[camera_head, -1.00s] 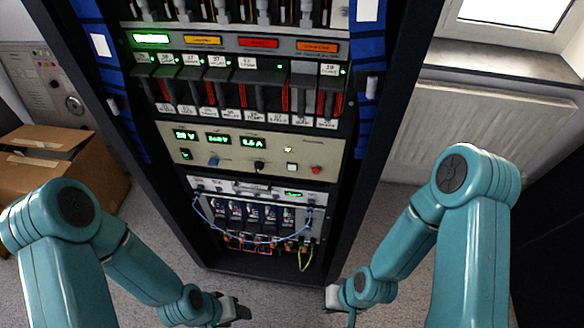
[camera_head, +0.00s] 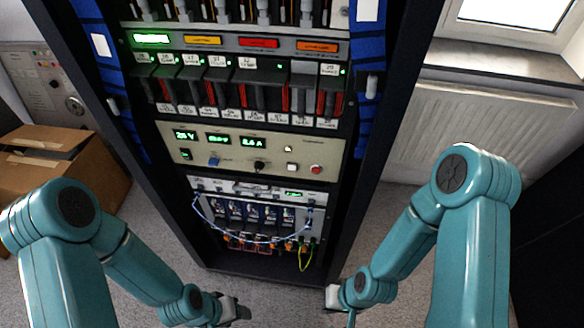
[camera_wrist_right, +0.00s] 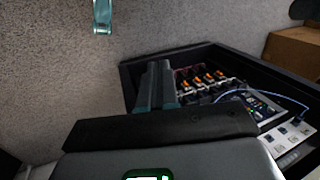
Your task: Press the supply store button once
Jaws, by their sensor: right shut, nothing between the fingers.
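The beige supply panel (camera_head: 258,150) sits midway up the rack in the head view, with green number displays (camera_head: 217,139) on its left half. On its lower edge are a blue knob (camera_head: 214,162), a black knob (camera_head: 259,166), a white square button (camera_head: 292,167) and a red button (camera_head: 316,169). Their labels are too small to read, so I cannot tell which is store. My left gripper (camera_head: 240,311) is low, in front of the rack and apart from it; its jaws are unclear. My right gripper (camera_head: 332,298) is low right of it, shut and empty; its fingers show in the wrist view (camera_wrist_right: 158,72).
The black rack (camera_head: 349,200) stands in front of me, with modules above the panel and a cabled unit (camera_head: 258,215) below. A cardboard box (camera_head: 62,165) is at left, a radiator (camera_head: 480,140) at right. Grey floor lies around the rack base.

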